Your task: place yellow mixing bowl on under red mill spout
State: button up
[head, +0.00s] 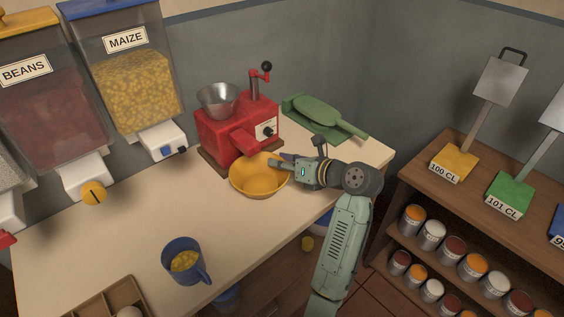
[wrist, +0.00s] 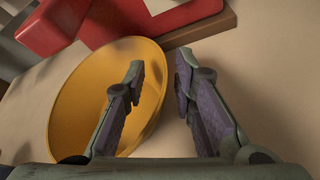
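The yellow mixing bowl (head: 250,184) stands upright on the counter (head: 110,222) in front of the red mill (head: 216,132). The mill's spout (head: 243,146) points towards the bowl and lies over or close to its back rim; the exact overlap is hard to tell. My gripper (head: 281,163) is at the bowl's right rim. In the wrist view, the bowl (wrist: 82,95) fills the left side. The gripper (wrist: 158,75) is open there, one finger over the bowl's inside and the other outside, with the rim between them and a gap showing.
A blue cup (head: 187,271) with yellow contents stands at the front left. A green scoop (head: 318,114) lies right of the mill. Bean and maize dispensers (head: 125,75) hang at the left. Shelves with cans (head: 433,233) stand at the right. The counter's left middle is clear.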

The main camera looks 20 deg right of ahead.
jog(key=shift+r, duration=0.2)
jog(key=b+v, duration=0.2)
jog(key=v, duration=1)
